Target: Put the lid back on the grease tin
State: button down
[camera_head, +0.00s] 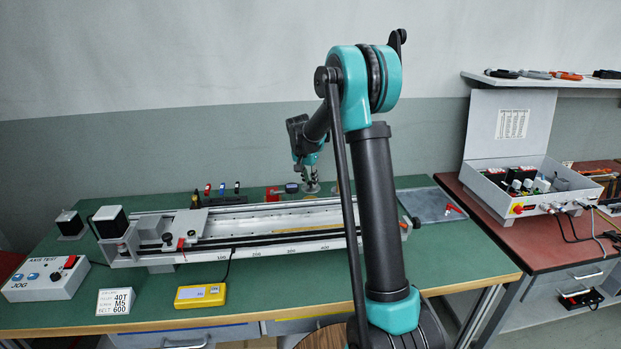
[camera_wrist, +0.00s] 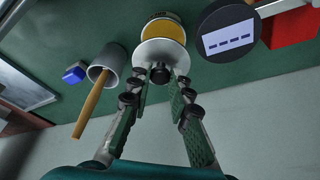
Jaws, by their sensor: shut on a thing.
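The lid is a pale grey disc (camera_wrist: 150,52) with a dark knob, seen in the wrist view. My gripper (camera_wrist: 160,82) is shut on that knob, with a finger on each side. The grease tin (camera_wrist: 165,30) shows just beyond the lid, with its yellow grease uncovered on the far side. The lid overlaps the near part of the tin in the picture; I cannot tell whether they touch. In the head view my gripper (camera_head: 311,178) is at the back of the green bench, with the lid (camera_head: 312,188) small below it.
A grey cup (camera_wrist: 105,70) with a wooden-handled tool and a blue block (camera_wrist: 74,74) are left of the tin in the wrist view. A black round object (camera_wrist: 212,22) with a white label and a red box (camera_wrist: 290,28) are right. The gantry rail (camera_head: 260,225) lies in front.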

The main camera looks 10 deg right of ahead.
aim_at(310, 189)
jog(key=shift+f, duration=2.5)
jog(key=shift+s+f, duration=0.1)
jog(key=shift+f, duration=0.05)
dwell(0.4)
jog(key=c, duration=1.3)
grip_release()
jog(key=shift+o, duration=0.2)
jog(key=o, duration=0.4)
jog(key=shift+r, duration=3.5)
